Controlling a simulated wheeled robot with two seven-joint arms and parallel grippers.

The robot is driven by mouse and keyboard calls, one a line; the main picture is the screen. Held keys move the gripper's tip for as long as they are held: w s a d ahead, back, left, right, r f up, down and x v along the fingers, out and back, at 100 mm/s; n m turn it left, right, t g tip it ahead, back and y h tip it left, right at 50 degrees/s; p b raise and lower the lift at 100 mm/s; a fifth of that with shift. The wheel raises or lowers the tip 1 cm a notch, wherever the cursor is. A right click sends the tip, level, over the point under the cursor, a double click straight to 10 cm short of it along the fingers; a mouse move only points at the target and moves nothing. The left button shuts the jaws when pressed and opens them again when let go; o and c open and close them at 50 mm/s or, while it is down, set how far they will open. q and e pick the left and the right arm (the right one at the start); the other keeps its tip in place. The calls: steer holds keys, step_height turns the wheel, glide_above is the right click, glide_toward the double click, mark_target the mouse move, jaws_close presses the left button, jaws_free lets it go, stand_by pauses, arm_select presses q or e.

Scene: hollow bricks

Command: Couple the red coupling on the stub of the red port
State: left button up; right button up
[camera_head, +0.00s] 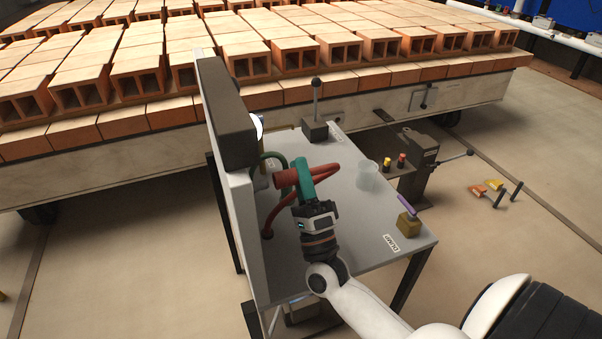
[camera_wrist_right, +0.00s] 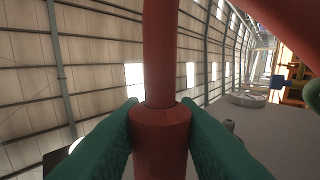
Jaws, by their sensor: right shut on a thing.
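My right gripper (camera_head: 302,172) has green fingers and is shut on the red coupling (camera_head: 284,180). The coupling is held above the grey table, pointing left toward the upright panel (camera_head: 238,210). In the right wrist view the coupling (camera_wrist_right: 160,140) sits between both green fingers. A red hose (camera_head: 335,170) runs from its back and loops down to a fitting low on the panel (camera_head: 267,233). The panel is seen nearly edge-on, so I cannot make out the red port or its stub. A gap shows between coupling and panel. My left gripper is not in view.
A green hose (camera_head: 272,156) curves at the panel beside a lit lamp. On the table (camera_head: 340,225) are a lever box (camera_head: 315,129), a clear cup (camera_head: 367,175) and a brass-coloured block with a purple handle (camera_head: 408,224). A brick-laden car (camera_head: 150,140) stands behind.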

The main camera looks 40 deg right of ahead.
mark_target(277, 181)
steer(key=shift+w+a, duration=0.25)
steer(key=shift+a, duration=0.8)
steer(key=shift+w+a, duration=0.25)
steer(key=shift+a, duration=0.8)
steer(key=o, duration=1.1)
steer(key=shift+a, duration=0.1)
steer(key=shift+o, duration=0.2)
steer(key=b+v, duration=0.3)
steer(key=v, duration=0.9)
steer(key=shift+s, duration=0.1)
